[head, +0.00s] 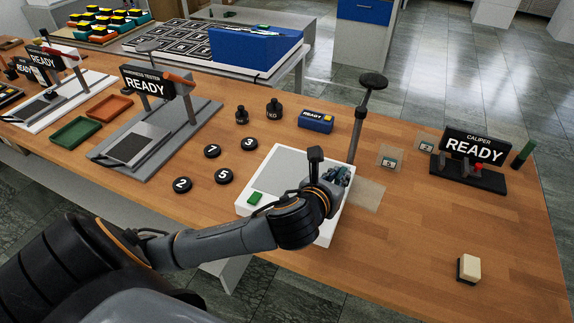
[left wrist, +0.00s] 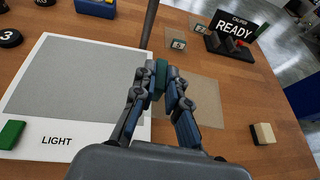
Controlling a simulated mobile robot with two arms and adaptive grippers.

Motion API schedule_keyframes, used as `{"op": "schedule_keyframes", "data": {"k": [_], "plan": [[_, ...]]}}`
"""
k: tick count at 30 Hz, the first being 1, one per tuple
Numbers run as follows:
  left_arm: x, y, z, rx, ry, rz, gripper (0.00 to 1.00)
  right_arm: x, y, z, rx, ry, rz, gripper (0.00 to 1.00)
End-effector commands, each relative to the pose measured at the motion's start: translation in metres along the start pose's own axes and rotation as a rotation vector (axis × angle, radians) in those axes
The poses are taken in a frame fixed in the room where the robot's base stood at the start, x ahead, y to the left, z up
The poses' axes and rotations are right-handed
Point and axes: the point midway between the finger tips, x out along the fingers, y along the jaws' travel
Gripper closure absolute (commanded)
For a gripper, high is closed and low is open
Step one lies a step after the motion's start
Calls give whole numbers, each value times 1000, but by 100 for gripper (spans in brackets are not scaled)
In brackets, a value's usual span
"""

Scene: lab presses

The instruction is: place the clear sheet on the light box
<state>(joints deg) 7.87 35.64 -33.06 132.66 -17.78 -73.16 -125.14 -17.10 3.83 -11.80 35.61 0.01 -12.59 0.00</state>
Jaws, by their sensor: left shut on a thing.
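The light box (head: 270,178) is a white slab with a grey panel, a green button and the word LIGHT; it also shows in the left wrist view (left wrist: 75,140). My left gripper (left wrist: 160,78) is over the light box's right edge, shut on a dark green block (left wrist: 161,73) that appears to be the clear sheet's grip. The clear sheet (head: 368,194) is a pale see-through square beside the box's right edge; it also shows in the left wrist view (left wrist: 207,95). Its height above the table is hard to tell. My right gripper is not in view.
A pole with a dark round top (head: 358,125) stands behind the box. Two small labelled clear pieces (head: 391,158) lie near the caliper stand (head: 470,172). Black numbered discs (head: 222,176) lie left of the box. A cream block (head: 469,267) sits front right; table around it is clear.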

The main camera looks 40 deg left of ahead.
Motion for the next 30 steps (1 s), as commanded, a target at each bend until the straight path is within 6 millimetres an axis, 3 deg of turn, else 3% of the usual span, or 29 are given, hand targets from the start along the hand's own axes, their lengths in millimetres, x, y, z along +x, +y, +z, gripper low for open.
{"op": "schedule_keyframes", "data": {"k": [6, 12, 24, 30], "plan": [[27, 11, 41, -31, -7, 76, 100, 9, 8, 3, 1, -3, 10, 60], [34, 22, 54, -44, -2, 110, 100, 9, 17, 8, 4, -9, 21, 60], [45, 108, 17, -41, 5, 114, 100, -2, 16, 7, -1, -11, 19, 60], [58, 137, -16, -45, 4, 111, 100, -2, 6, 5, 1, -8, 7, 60]]}}
